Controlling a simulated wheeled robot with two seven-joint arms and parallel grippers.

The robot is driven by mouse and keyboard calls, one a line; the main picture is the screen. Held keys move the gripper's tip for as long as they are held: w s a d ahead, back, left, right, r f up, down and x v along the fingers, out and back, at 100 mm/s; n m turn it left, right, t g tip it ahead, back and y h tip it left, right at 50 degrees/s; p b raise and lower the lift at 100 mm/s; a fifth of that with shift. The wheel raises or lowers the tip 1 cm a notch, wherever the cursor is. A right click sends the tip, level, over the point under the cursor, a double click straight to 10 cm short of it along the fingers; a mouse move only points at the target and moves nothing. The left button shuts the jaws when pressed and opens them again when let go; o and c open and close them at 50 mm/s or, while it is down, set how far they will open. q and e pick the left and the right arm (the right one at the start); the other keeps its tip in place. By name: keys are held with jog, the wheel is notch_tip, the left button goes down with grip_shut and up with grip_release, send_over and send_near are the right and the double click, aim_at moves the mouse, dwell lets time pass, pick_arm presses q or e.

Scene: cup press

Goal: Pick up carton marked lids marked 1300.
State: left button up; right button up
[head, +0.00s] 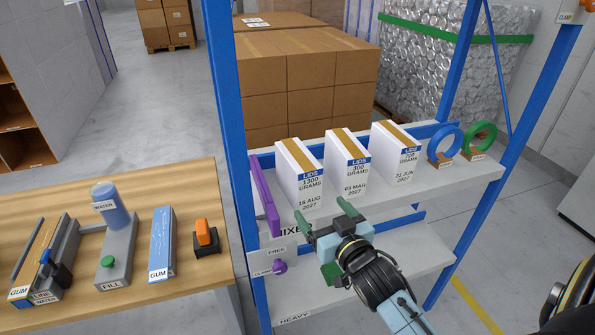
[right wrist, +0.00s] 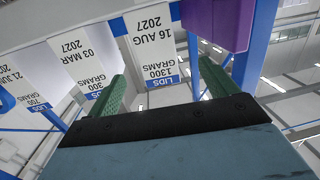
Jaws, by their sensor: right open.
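The lids carton marked 1300 grams (head: 300,182) is white with a brown tape strip and a blue band. It stands upright at the left of a row of three on the upper shelf. It also shows upside down in the right wrist view (right wrist: 153,45), between the two fingers and beyond them. My right gripper (head: 327,217) is open and empty, in front of the shelf edge and just right of and below this carton. In the right wrist view its green fingers (right wrist: 163,85) stand apart. My left gripper is not in view.
A purple upright piece (head: 264,196) stands close left of the carton. Two similar lids cartons, apparently 300 (head: 347,165) and 700 grams (head: 396,150), stand to the right. Blue rack posts (head: 231,120) flank the shelf. A wooden bench (head: 190,195) with devices is at left.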

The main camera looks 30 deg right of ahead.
aim_at(309, 181)
jog(key=shift+t, duration=0.3)
jog(key=w+r, duration=0.1)
jog(key=w, duration=0.1)
jog(key=w+d+r, duration=0.1)
jog(key=w, duration=0.4)
jog(key=shift+w+d+r, duration=0.15)
jog(key=shift+r, duration=0.25)
jog(key=shift+w+d+f, duration=0.1)
jog(key=shift+w+d, duration=0.1)
jog(key=shift+w, duration=0.75)
jog(key=shift+w+d+f, duration=0.1)
jog(key=shift+w+d, duration=0.05)
jog(key=shift+w, duration=0.8)
jog(key=shift+w+d+f, duration=0.1)
jog(key=shift+w+d, duration=0.1)
jog(key=shift+w, duration=0.75)
jog(key=shift+r, duration=0.1)
grip_shut()
jog(key=shift+r, duration=0.25)
